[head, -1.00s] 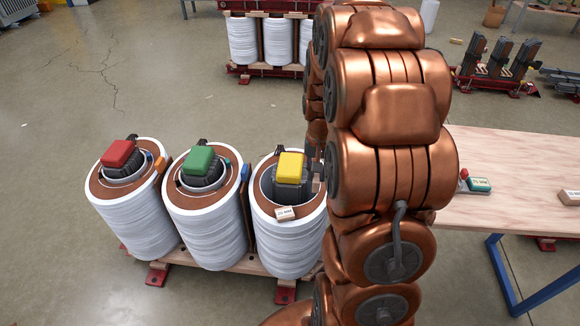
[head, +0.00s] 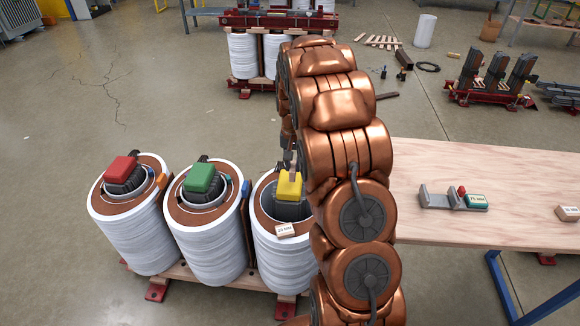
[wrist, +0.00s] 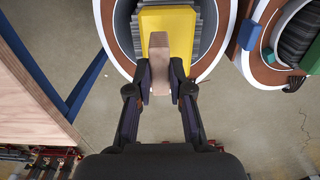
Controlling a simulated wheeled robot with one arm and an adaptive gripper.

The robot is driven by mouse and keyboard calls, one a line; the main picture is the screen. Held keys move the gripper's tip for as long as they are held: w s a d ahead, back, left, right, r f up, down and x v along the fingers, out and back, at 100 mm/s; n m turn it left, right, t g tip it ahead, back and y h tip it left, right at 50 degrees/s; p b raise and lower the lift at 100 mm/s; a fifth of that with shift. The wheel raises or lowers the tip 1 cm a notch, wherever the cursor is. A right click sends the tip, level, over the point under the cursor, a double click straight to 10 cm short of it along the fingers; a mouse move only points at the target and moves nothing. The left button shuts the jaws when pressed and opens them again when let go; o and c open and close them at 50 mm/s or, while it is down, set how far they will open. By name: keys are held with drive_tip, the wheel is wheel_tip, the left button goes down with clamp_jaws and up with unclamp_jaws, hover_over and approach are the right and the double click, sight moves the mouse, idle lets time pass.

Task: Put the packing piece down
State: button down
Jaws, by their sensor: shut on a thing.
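The packing piece, a small pale wooden block (wrist: 158,62), is held between the fingertips of my gripper (wrist: 160,84) in the wrist view. It appears in front of the yellow block (wrist: 178,32) on the right-hand coil; whether it touches is unclear. In the head view my gripper (head: 290,160) is just above the yellow block (head: 289,187), partly hidden by my arm. The yellow block caps a dark core inside the white coil (head: 282,262). A small labelled block (head: 285,231) lies on that coil's brown rim.
Coils with green (head: 198,175) and red (head: 121,169) caps stand to the left. The wooden table (head: 440,228) at right holds a grey holder (head: 438,199) with a teal labelled block (head: 475,201), and another pale labelled block (head: 569,213). Much of the table is bare.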

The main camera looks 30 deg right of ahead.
drive_tip(key=shift+w+d, duration=0.15)
drive_tip(key=shift+w, duration=0.75)
drive_tip(key=shift+w+f+p, duration=0.1)
drive_tip(key=shift+f+p, duration=0.4)
drive_tip(key=shift+f, duration=1.3)
drive_tip(key=shift+f, duration=0.15)
drive_tip(key=c, duration=1.1)
unclamp_jaws()
drive_tip(key=shift+o, duration=0.2)
